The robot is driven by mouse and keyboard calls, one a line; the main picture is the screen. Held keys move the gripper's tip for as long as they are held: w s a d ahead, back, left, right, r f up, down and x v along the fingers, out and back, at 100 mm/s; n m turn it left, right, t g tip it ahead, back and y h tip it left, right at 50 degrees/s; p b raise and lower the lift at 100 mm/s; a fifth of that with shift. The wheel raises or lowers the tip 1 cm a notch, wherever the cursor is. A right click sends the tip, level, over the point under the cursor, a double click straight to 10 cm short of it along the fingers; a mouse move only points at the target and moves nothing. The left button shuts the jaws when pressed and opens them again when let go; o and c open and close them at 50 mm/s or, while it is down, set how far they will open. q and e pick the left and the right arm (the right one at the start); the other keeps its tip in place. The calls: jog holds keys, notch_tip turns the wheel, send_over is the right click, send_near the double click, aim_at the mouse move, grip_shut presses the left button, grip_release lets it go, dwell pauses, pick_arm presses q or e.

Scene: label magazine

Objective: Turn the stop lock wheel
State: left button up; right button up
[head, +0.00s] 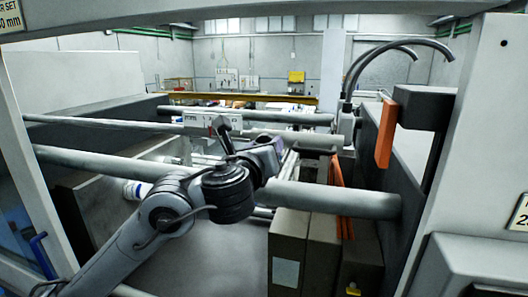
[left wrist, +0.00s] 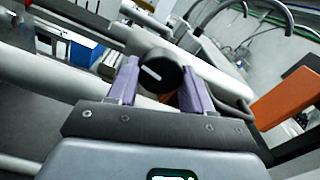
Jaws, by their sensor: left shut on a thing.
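The stop lock wheel (left wrist: 158,70) is a round black knob with a white line across its face. In the left wrist view it sits between the two purple fingers of my left gripper (left wrist: 160,75), which is shut on it from both sides. In the head view my left gripper (head: 268,148) is at the middle, near the long grey bars; the wheel is hidden there behind the gripper and wrist. My right gripper is in neither view.
Thick grey bars (head: 330,199) cross the machine in front of and behind my left arm. Brown blocks (head: 290,232) stand below at the right. An orange bar (head: 385,135) hangs at the right wall. A white and blue cylinder (head: 135,190) lies at left.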

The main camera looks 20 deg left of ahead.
pick_arm(q)
jog(key=shift+r+n+b, duration=0.15)
jog(key=shift+n+b, duration=3.55)
jog(key=shift+n, duration=9.2)
jog(key=o, duration=1)
jog(key=shift+o, duration=0.2)
jog(key=shift+s, duration=0.15)
jog(key=s+d+b, duration=0.1)
jog(key=s+b, duration=0.2)
jog(key=s, duration=0.7)
jog(key=shift+s, duration=0.25)
